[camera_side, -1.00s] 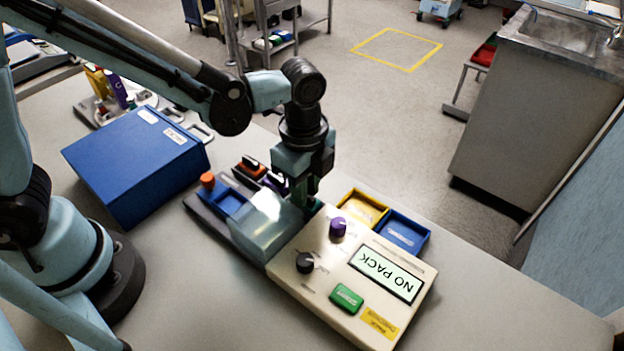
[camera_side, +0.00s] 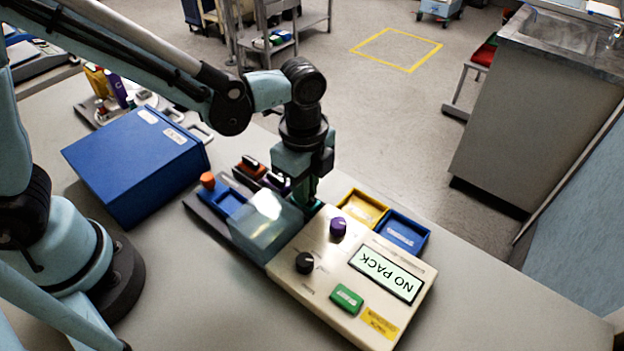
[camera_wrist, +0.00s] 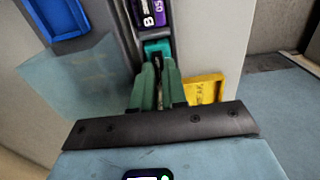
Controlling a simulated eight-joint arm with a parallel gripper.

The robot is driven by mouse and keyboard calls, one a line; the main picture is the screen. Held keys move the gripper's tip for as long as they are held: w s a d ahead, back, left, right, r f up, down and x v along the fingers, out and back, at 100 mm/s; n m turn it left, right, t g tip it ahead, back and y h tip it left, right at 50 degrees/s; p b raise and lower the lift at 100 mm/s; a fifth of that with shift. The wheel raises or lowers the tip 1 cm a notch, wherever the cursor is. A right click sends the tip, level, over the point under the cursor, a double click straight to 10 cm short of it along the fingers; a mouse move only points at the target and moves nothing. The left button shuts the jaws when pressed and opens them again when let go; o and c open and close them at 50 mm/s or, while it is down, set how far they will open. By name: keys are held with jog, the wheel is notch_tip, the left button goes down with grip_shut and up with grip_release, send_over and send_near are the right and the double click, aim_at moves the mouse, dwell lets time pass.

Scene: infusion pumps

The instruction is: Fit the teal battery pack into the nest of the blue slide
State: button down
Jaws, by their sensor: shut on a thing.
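My gripper (camera_wrist: 158,88) has its green fingers shut on the teal battery pack (camera_wrist: 157,47), which sits in a dark narrow rack beyond the fingertips in the wrist view. In the side view my gripper (camera_side: 304,190) points down behind the clear cover, and the pack is mostly hidden there. The blue slide (camera_side: 226,203) lies to the left, with an open, empty-looking recess. A corner of it also shows at the top left of the wrist view (camera_wrist: 58,20).
A purple pack (camera_wrist: 150,14) stands in the same rack beside the teal one. A clear cover (camera_side: 267,228) stands between slide and pump (camera_side: 325,300), whose screen reads NO PACK. Yellow (camera_side: 362,207) and blue (camera_side: 403,233) trays lie right. A large blue box (camera_side: 137,165) stands left.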

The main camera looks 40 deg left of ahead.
jog(key=shift+r, duration=3.05)
jog(key=s+a+r, duration=0.3)
jog(key=s+a, duration=0.6)
jog(key=shift+w+d+f, duration=0.1)
jog(key=shift+d+f, duration=0.05)
jog(key=shift+f, duration=2.45)
jog(key=shift+f, duration=0.85)
